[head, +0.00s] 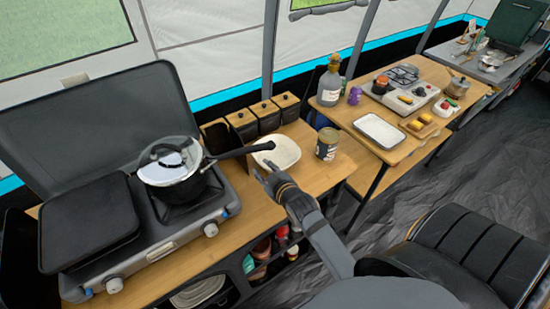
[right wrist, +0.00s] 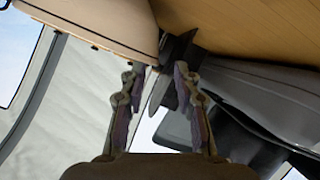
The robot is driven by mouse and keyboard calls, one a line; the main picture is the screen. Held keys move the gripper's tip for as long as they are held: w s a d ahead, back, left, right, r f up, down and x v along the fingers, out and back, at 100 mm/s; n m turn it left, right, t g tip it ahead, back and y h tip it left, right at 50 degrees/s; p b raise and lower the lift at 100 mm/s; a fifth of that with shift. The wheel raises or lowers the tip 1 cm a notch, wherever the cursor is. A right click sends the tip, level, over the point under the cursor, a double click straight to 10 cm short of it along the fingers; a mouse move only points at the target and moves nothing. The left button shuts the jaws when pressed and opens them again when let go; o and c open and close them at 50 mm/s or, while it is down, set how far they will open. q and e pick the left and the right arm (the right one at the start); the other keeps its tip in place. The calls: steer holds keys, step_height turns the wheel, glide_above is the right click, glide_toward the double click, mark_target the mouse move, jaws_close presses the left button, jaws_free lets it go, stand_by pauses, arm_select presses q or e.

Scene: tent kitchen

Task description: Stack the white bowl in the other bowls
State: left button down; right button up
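The white bowl (head: 284,149) stands upright on the wooden table, right of the stove. My right gripper (head: 264,172) is at its near left side. In the right wrist view the two fingers (right wrist: 162,82) are apart with nothing gripped between them. The bowl's side and rim (right wrist: 95,22) show at the upper left there, close to the fingertips; I cannot tell whether they touch. White stacked dishes (head: 198,292), perhaps the other bowls, sit on the shelf under the table, partly cut off. My left gripper is not in view.
A lidded pan (head: 172,162) stands on the stove, its black handle (head: 244,151) reaching toward the bowl. A can (head: 327,144) stands right of the bowl, and dark canisters (head: 264,112) stand behind. Another table holds a white tray (head: 379,130). The tabletop nearer the front is clear.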

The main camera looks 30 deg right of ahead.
steer(key=shift+w, duration=0.3)
steer(key=x, duration=0.1)
steer(key=p+x, duration=0.1)
steer(key=x, duration=0.2)
steer(key=shift+d, duration=0.25)
steer(key=shift+w+f, duration=0.2)
steer(key=shift+w, duration=0.15)
steer(key=shift+s+r, duration=0.1)
steer(key=shift+s, duration=0.05)
steer(key=shift+c, duration=0.9)
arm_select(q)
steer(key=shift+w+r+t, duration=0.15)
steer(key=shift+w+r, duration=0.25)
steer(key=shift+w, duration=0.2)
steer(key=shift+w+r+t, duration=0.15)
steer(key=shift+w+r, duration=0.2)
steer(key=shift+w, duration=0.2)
arm_select(e)
jaws_close()
